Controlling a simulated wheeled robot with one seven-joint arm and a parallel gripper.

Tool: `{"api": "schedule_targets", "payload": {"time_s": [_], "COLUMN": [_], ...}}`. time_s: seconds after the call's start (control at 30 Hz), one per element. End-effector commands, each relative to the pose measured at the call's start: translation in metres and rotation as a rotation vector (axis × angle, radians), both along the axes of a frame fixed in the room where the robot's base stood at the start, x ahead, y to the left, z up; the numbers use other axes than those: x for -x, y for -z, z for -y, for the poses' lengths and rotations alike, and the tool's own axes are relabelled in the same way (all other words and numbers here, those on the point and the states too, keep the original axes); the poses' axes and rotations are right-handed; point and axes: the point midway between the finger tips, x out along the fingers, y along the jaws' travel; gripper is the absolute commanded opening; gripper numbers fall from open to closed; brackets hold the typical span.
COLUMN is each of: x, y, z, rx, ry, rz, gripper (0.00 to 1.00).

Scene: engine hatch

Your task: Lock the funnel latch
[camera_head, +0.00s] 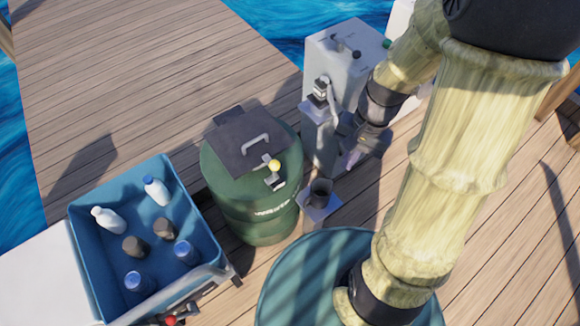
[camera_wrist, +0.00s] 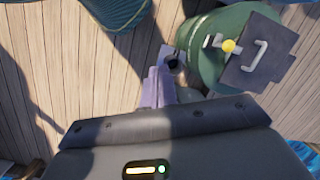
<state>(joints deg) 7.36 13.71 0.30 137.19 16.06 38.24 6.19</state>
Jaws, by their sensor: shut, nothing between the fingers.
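A dark cup-shaped piece, perhaps the funnel (camera_head: 320,190), sits on a small pale stand beside the green drum (camera_head: 250,215); it also shows in the wrist view (camera_wrist: 173,64). The drum has a dark hatch lid (camera_head: 238,148) with a grey handle, and a small metal latch (camera_head: 274,181) with a yellow knob (camera_head: 274,165) at its edge. I cannot tell which part is the funnel latch. My gripper (camera_head: 351,161) is shut and empty, above the deck to the right of the drum. In the wrist view its fingers (camera_wrist: 157,88) point toward the cup's stand, apparently apart from it.
A grey box (camera_head: 345,55) and a grey post (camera_head: 320,135) with a small fitting stand behind the cup. A blue crate (camera_head: 85,235) with bottles and dark lumps is left of the drum. Wooden deck (camera_head: 150,75) is open at the back left, with water beyond.

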Motion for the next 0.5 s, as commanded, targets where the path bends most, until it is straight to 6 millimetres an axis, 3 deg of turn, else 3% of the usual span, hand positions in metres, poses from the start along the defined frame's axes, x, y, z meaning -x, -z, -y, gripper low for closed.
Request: {"api": "schedule_targets", "payload": {"time_s": [0.03, 0.1, 0.27, 0.5], "x": [-0.002, -0.006, -0.022, -0.062], "y": [0.032, 0.054, 0.100, 0.160], "z": [-0.001, -0.005, -0.015, -0.019], "rx": [-0.046, -0.113, -0.286, -0.593], "ry": [0.078, 0.184, 0.414, 0.715], "rz": [-0.069, -0.158, -0.355, -0.624], "gripper": [0.00, 0.00, 0.00, 0.00]}}
